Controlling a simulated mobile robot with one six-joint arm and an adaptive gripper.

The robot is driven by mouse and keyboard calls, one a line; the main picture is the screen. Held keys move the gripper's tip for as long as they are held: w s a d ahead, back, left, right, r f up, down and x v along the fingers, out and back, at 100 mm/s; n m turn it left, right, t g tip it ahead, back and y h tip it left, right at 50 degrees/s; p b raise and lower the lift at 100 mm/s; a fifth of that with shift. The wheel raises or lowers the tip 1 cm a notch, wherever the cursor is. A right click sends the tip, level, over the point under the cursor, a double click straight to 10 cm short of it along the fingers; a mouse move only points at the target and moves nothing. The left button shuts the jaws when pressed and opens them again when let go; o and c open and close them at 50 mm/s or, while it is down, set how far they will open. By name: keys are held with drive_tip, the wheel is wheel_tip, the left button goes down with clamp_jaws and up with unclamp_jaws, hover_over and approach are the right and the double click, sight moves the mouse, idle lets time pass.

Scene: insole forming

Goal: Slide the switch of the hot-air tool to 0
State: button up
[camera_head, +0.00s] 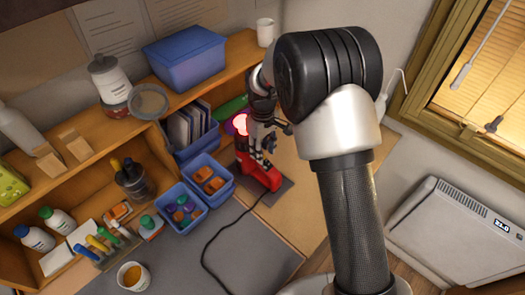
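The hot-air tool (262,174) is red with a black cord and stands on a dark pad (272,192) on the bench, right of the blue bins. A red glow (240,123) shows just above it, by my gripper. My gripper (265,150) is at the upper part of the tool, very close to it or touching it. My arm comes in from the lower right and covers part of the view. The switch of the tool is too small or hidden to make out. I cannot tell whether the fingers are open or shut.
Small blue bins (181,206) with orange and coloured items stand left of the tool. A black cord (212,240) runs across the grey mat (245,255). A cup (133,276) stands at the front left. A wooden shelf with bottles and a blue box (185,57) is behind.

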wheel_tip(320, 180, up, 11)
idle(0.3)
drive_tip(key=shift+f, duration=0.15)
idle(0.3)
